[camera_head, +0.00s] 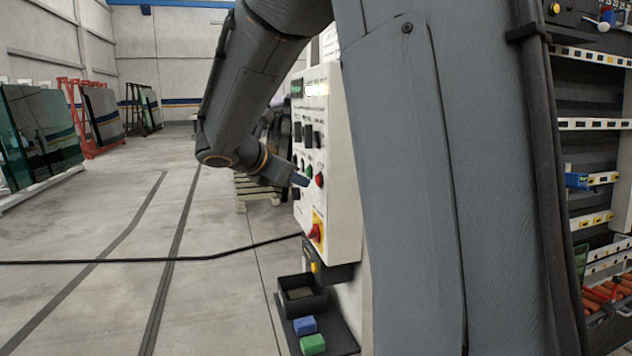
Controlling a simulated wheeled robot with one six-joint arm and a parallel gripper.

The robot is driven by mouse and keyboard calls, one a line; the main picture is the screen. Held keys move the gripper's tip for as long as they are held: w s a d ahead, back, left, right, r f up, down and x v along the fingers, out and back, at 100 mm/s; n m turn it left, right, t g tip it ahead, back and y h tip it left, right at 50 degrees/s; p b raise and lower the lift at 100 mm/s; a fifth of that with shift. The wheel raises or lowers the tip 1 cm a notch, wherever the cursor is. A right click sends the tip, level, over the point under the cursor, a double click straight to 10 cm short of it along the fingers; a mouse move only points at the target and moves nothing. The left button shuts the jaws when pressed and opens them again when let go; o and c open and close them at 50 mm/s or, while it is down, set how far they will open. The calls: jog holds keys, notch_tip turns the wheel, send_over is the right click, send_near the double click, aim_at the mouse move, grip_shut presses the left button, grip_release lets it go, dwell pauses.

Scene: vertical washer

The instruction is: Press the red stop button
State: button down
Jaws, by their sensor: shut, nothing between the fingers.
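A white control panel (345,190) stands upright in the middle of the head view, seen at a steep angle. A red button (319,180) sits on its face, just right of and below a green button (308,171). Lower down is a red rotary knob on a yellow plate (316,231). My gripper (301,180) is shut and empty. Its bluish tip is in front of the panel face, just left of the red button in the picture. I cannot tell whether it touches the panel.
A black tray (328,340) below the panel holds a blue block (305,325), a green block (313,344) and a dark bin (302,303). A black cable (200,258) crosses the floor to the panel. A tool rack (595,125) stands right.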

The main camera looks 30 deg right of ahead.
jog(key=shift+d, duration=0.1)
jog(key=shift+s+d, duration=0.15)
jog(key=shift+d, duration=0.15)
jog(key=shift+s+d, duration=0.15)
jog(key=shift+d, duration=0.35)
dwell(1.1)
jog(key=shift+a, duration=0.1)
jog(key=shift+w+a+p, duration=0.25)
jog(key=shift+a+p, duration=0.1)
jog(key=shift+a, duration=0.45)
jog(key=a, duration=0.2)
jog(key=w+a+p, duration=0.1)
jog(key=a, duration=0.1)
jog(key=shift+w+a, duration=0.2)
jog(key=shift+a, duration=0.2)
dwell(0.9)
